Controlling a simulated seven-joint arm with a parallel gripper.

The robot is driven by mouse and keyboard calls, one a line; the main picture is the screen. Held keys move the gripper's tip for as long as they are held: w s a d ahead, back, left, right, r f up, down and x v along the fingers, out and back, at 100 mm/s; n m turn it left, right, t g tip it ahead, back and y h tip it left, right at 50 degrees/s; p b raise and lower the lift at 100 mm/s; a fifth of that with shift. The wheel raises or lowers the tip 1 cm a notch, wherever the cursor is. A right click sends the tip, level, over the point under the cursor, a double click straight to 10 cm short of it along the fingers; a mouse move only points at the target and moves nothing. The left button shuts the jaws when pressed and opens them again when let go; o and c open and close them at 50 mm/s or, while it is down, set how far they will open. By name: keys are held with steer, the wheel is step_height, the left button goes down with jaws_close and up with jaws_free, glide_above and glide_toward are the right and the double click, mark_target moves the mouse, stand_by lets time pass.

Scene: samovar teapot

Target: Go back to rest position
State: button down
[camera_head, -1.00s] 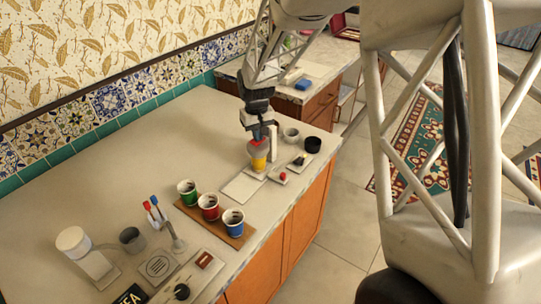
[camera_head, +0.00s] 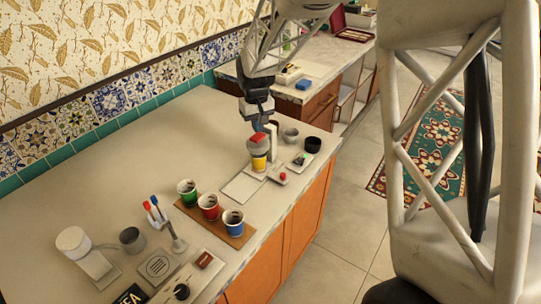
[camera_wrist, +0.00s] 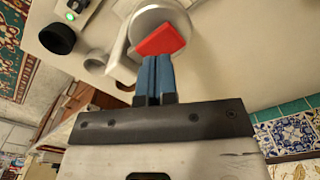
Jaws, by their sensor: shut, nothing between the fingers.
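My gripper (camera_head: 263,124) is above the far right part of the counter, over a small dispenser with a red top piece (camera_head: 258,138). In the wrist view its blue fingers (camera_wrist: 155,62) are together and empty. Their tips appear close to the red piece (camera_wrist: 160,40); I cannot tell whether they touch it. A yellow cup (camera_head: 259,162) stands under the dispenser's head. Green, red and blue cups, the red one (camera_head: 209,206) in the middle, stand filled with something dark on a brown tray (camera_head: 236,242).
A small pad (camera_head: 301,160) shows a green light. A white appliance (camera_head: 75,242) and a holder with coloured sticks are at front left.

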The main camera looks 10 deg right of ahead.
steer(key=shift+r, duration=0.7)
steer(key=shift+s+d+r, duration=0.2)
steer(key=shift+s+r, duration=0.2)
steer(key=s+d+r+m+t, duration=0.1)
steer(key=s+d+r, duration=0.2)
steer(key=s, duration=1)
steer(key=s+d+r+m, duration=0.1)
steer(key=s+d+r, duration=0.2)
steer(key=s, duration=0.9)
steer(key=s+d+r+m+t, duration=0.1)
steer(key=s+d+r, duration=0.2)
steer(key=s, duration=1)
step_height(320, 180, up, 2)
steer(key=shift+s+t, duration=0.3)
steer(key=c, duration=1.8)
jaws_free()
